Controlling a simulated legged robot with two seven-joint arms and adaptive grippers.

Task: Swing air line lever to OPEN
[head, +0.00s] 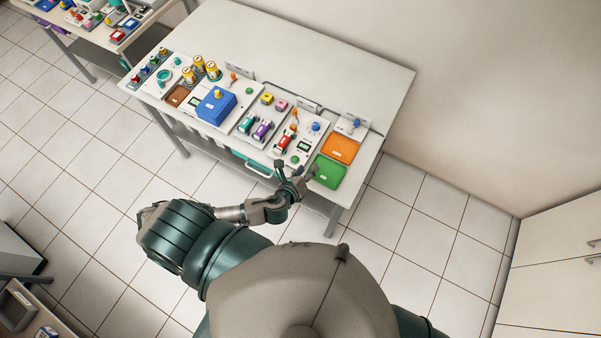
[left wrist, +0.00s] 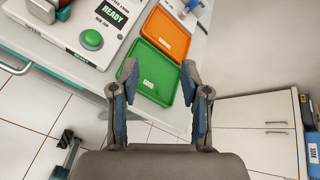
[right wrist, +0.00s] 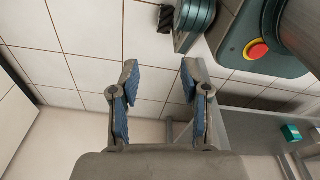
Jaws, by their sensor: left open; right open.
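One with an orange handle (head: 234,76) is at the left, another orange one (head: 294,115) is near the middle, and a blue-ended one (head: 356,123) is on a pale plate at the right. Labels are too small to tell which is the air line lever. Part of a blue-handled fitting (left wrist: 190,6) shows at the top of the left wrist view. My left gripper (head: 296,170) is open and empty at the bench's front edge, near the green tray. My right gripper (right wrist: 159,76) is open and empty, away from the bench.
A green tray (head: 328,172) and an orange tray (head: 341,149) lie at the bench's right end. A panel with a READY screen and green button (left wrist: 91,40) is beside them. A blue box (head: 215,106) and several small parts fill the left. The back of the bench is clear.

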